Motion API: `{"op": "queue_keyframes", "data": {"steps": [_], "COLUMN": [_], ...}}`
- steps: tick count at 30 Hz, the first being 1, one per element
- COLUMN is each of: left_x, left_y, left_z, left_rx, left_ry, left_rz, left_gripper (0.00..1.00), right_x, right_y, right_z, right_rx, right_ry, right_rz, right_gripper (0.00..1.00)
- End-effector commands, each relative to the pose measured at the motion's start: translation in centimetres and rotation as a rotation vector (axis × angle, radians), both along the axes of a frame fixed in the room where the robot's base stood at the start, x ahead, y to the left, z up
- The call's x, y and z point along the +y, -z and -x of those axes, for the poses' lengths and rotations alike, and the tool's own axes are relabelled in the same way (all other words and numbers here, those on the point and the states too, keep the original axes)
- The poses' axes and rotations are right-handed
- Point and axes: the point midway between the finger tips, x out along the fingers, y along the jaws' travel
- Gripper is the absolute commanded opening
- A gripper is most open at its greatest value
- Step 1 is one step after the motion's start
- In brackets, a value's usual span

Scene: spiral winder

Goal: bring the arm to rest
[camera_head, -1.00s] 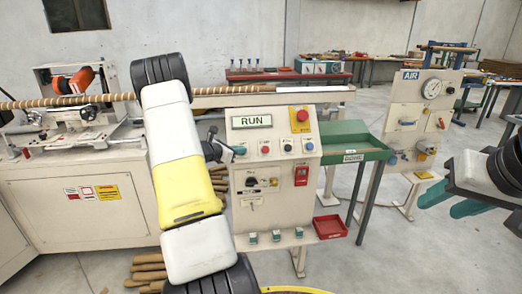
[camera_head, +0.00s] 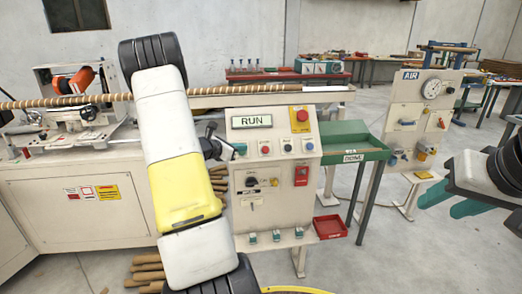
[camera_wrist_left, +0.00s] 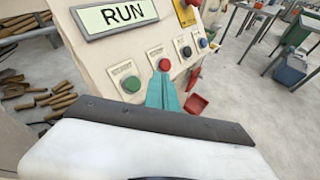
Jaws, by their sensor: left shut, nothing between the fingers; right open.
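My left arm crosses the head view in front of the winder. Its gripper (camera_head: 238,149) is shut and empty, at the left side of the control panel (camera_head: 243,215), by the upper row of buttons. In the left wrist view, its teal fingers (camera_wrist_left: 163,92) are together and overlap the panel near the red button (camera_wrist_left: 164,64). I cannot tell whether they touch the panel. My right gripper (camera_head: 440,201) is open and empty at the right edge of the head view, in front of the air stand.
The panel display (camera_head: 251,121) reads RUN. A green tray table (camera_head: 375,154) stands right of the panel, with a red bin (camera_head: 330,227) below. The air stand (camera_head: 406,140) is further right. A wrapped tube (camera_head: 40,103) runs along the winder. Brown tubes (camera_head: 148,272) lie on the floor.

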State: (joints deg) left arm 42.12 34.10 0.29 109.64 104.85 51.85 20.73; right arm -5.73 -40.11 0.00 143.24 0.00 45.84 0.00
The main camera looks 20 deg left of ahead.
Motion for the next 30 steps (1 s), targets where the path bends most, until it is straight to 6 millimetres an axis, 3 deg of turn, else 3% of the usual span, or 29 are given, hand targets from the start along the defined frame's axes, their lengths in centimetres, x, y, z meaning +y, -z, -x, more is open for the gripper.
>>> {"op": "queue_keyframes", "data": {"steps": [21, 23, 26, 30], "left_x": [-0.7, -2.1, -6.4, -15.0], "left_y": [-0.6, -1.5, -4.4, -9.3], "left_z": [0.0, 0.0, 0.6, 3.9], "left_rx": [-0.004, -0.009, -0.028, -0.072], "left_ry": [0.022, 0.064, 0.200, 0.493], "left_rz": [-0.015, -0.045, -0.144, -0.379], "left_gripper": [0.00, 0.00, 0.00, 0.00], "right_x": [0.0, 0.0, 0.0, 0.0], "right_y": [0.0, 0.0, 0.0, 0.0], "right_z": [0.0, 0.0, 0.0, 0.0], "right_rx": [0.000, 0.000, 0.000, 0.000], "right_ry": [0.000, 0.000, 0.000, 0.000], "right_rz": [0.000, 0.000, 0.000, 0.000], "right_gripper": [0.44, 0.44, 0.44, 0.44]}}
